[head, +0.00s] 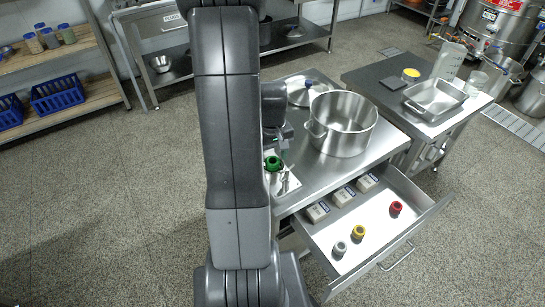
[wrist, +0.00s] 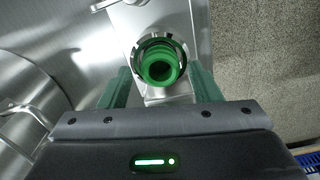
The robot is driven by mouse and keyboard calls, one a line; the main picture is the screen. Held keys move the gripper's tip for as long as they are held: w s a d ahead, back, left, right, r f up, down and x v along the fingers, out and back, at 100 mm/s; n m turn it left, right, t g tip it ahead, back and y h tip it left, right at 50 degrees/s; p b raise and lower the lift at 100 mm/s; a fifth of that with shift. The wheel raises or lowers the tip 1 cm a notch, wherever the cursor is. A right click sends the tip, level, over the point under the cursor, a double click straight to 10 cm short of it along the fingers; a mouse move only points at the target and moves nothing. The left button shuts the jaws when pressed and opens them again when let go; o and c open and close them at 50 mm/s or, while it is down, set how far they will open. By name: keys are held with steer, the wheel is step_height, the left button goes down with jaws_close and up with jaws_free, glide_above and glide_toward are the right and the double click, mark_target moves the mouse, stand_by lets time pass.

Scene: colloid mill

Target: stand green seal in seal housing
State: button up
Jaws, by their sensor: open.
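The green seal (wrist: 162,65) stands upright, its round open top facing my wrist camera. It sits inside a notched silver ring, the seal housing (wrist: 137,57), which surrounds it. In the head view the green seal (head: 273,162) shows at the table's left edge, beside my arm. My gripper (wrist: 160,74) is open above the housing, with one green finger on each side of the seal and a visible gap to it. My arm hides part of the housing in the head view. How deep the seal sits cannot be told.
A large steel pot (head: 343,125) and a lid (head: 308,92) stand on the table. The open drawer (head: 372,232) holds a grey seal (head: 339,249), a yellow seal (head: 358,232), a red seal (head: 395,208) and white boxes (head: 342,196). A side table (head: 385,86) bears a tray (head: 435,98).

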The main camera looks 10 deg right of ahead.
mark_target(272, 160)
step_height(272, 160, up, 11)
steer(key=shift+p, duration=0.45)
stand_by(1.2)
